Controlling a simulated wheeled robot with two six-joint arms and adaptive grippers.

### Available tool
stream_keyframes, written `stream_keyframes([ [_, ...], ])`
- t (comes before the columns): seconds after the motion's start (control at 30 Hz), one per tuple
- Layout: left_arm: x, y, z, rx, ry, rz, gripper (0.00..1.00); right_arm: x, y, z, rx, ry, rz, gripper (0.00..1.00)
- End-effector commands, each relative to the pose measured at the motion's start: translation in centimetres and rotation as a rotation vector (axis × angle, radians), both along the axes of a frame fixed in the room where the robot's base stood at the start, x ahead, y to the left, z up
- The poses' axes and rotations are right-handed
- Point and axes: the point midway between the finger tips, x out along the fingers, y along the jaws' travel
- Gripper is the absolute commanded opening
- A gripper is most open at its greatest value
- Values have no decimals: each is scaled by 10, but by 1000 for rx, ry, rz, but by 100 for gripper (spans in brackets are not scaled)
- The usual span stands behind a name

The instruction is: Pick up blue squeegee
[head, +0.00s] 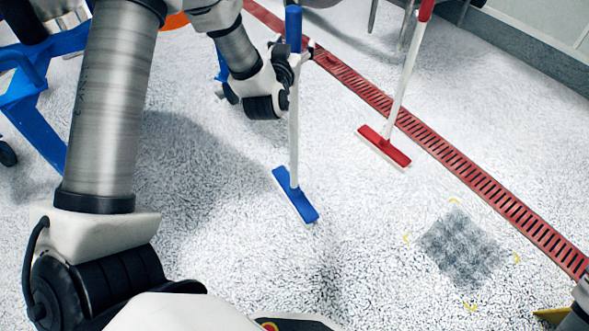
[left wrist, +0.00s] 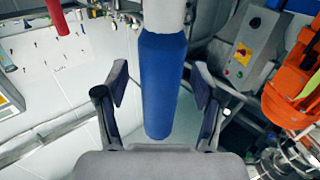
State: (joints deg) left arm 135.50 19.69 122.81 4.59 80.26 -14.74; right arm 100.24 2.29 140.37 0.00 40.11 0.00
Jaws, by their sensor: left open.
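The blue squeegee (head: 294,130) stands upright on the floor in the head view, with a blue grip at the top, a white pole and a blue head (head: 295,195) at the bottom. My left gripper (head: 297,52) is at the upper part of the pole, by the lower end of the blue grip. In the left wrist view the blue grip (left wrist: 163,90) lies between my two open fingers, with a gap visible on each side. The arm hides part of the pole's surroundings. My right gripper is not in view.
A red squeegee (head: 385,147) with a white pole stands to the right, beside a red floor drain (head: 460,165). A grey floor patch (head: 462,250) with yellow corner marks lies at lower right. A blue wheeled frame (head: 30,105) is at left. The floor around the blue head is clear.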

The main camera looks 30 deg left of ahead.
Motion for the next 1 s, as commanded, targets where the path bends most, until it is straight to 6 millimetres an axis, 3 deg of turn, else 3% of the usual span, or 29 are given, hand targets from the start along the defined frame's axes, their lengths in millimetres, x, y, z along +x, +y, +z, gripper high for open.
stream_keyframes([
  [0.2,3,1,1,0,1,-1,68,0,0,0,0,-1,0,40],
  [0.27,3,1,1,0,1,-1,50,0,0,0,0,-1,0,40],
  [0.4,3,1,0,0,1,-1,1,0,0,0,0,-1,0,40],
  [0.77,3,1,3,1,-3,-1,0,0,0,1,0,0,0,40],
  [1.0,9,1,16,1,-4,-2,0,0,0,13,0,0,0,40],
])
